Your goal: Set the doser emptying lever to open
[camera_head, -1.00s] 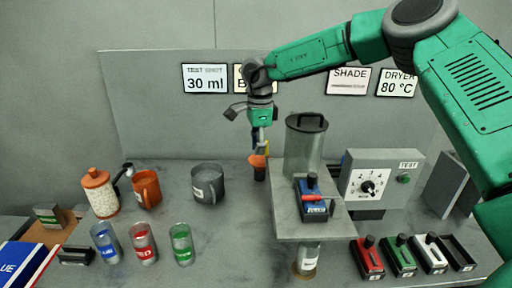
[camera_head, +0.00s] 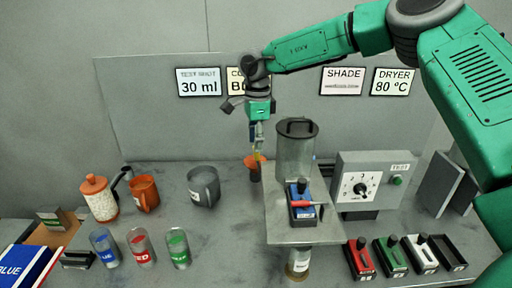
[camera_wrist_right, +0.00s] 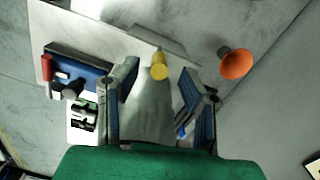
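The doser appears to be the clear canister with a dark lid (camera_head: 296,150) on the raised grey shelf (camera_head: 290,232). A yellow knob (camera_wrist_right: 159,67), perhaps its emptying lever, shows in the right wrist view between the fingers; contact cannot be told. My right gripper (camera_head: 257,145) points down just left of the canister. In the right wrist view the fingers (camera_wrist_right: 161,92) are spread apart with nothing clamped. An orange cone-shaped piece (camera_wrist_right: 237,63) lies outside the fingers; it also shows under the gripper in the head view (camera_head: 254,168). My left gripper is out of view.
A blue unit with a red bar (camera_head: 303,210) sits on the shelf front. A dial box (camera_head: 370,182) stands right, with several small coloured units before it. A grey mug (camera_head: 203,187), an orange mug (camera_head: 145,194) and several labelled glasses stand left.

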